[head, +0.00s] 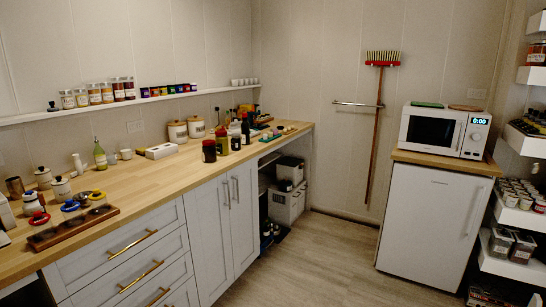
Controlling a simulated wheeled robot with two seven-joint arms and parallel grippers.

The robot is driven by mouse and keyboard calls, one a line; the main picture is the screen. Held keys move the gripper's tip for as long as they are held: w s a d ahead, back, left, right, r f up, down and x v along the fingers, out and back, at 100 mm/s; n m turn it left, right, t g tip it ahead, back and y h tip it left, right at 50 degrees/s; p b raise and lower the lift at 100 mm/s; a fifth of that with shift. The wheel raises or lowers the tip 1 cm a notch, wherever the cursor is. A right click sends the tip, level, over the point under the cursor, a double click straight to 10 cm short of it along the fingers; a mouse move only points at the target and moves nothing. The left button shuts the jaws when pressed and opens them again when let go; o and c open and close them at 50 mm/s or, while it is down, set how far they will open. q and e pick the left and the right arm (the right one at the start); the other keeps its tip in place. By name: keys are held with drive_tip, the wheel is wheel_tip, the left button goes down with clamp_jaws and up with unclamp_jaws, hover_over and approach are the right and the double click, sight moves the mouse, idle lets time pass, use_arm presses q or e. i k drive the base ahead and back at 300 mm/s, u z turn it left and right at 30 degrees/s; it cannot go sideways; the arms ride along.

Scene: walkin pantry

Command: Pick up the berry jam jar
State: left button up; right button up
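Several jars stand on the wooden counter near its far end. A dark red-brown jar (209,151) is at the front of this group and could be the berry jam jar, but its label is too small to read. Close behind it on the right stands another dark jar (222,143) with a lighter top. A reddish-brown jar (537,53) also stands on the upper right wall shelf, cut by the picture edge. I cannot tell for certain which one holds berry jam. Neither of my grippers shows in the head view.
The wooden counter (150,185) runs along the left wall above white cabinets. A tray (72,229) with small items lies at its near end. Dark bottles stand beside the jar group. A microwave (444,130) sits above a white fridge (428,222). The floor (315,262) between is clear.

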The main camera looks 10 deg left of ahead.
sight(209, 148)
drive_tip(key=z, duration=0.5)
drive_tip(key=k, duration=0.7)
drive_tip(key=z, duration=0.45)
drive_tip(key=i, duration=1.85)
drive_tip(key=u, duration=0.6)
drive_tip(key=i, duration=1.95)
drive_tip(key=u, duration=1.55)
drive_tip(key=i, duration=1.2)
drive_tip(key=u, duration=1.2)
